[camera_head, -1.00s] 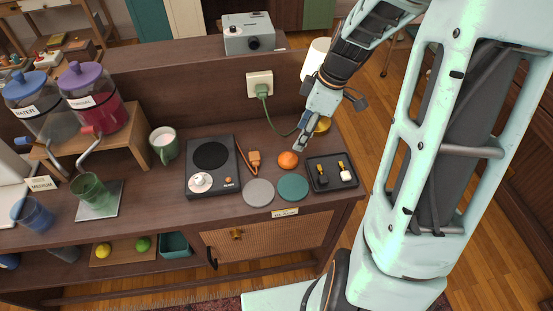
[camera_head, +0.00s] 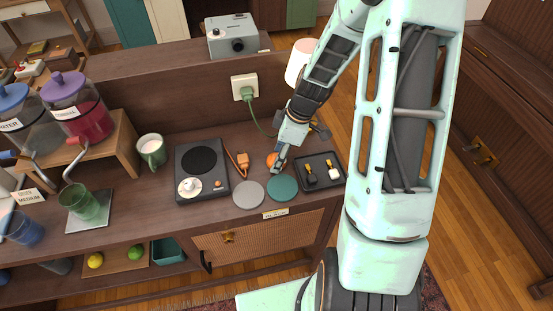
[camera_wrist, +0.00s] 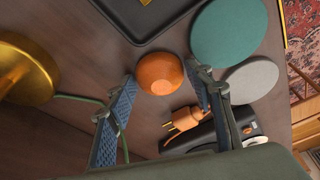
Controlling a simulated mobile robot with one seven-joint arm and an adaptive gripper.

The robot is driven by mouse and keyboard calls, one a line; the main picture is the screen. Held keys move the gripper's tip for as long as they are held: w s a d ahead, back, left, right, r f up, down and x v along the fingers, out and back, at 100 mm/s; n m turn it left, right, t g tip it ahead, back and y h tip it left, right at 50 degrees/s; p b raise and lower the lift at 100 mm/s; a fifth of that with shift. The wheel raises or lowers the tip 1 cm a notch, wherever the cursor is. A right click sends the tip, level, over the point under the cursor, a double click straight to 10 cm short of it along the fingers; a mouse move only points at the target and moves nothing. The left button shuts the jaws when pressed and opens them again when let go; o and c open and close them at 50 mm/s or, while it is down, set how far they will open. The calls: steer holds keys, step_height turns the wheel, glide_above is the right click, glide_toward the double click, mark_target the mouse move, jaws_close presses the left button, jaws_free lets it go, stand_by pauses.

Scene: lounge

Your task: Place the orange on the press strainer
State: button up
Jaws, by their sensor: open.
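The orange (camera_head: 271,160) sits on the counter behind the teal disc, partly covered by my gripper in the head view. My gripper (camera_head: 279,164) is open and low over the counter at the orange. In the wrist view the orange (camera_wrist: 160,74) lies between and slightly beyond the two spread fingertips, with a gap visible on each side. The wrist view also shows both fingers of my gripper (camera_wrist: 163,86). I cannot pick out a press strainer with certainty in either view.
A teal disc (camera_head: 282,188) and a grey disc (camera_head: 248,195) lie in front. A black tray (camera_head: 337,185) with small items is at right. An orange plug (camera_head: 243,162) and a black hot plate (camera_head: 221,181) are at left. A brass base (camera_wrist: 28,70) stands nearby.

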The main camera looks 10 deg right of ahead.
steer(key=shift+c, duration=0.3)
steer(key=c, duration=0.8)
steer(key=shift+c, duration=0.2)
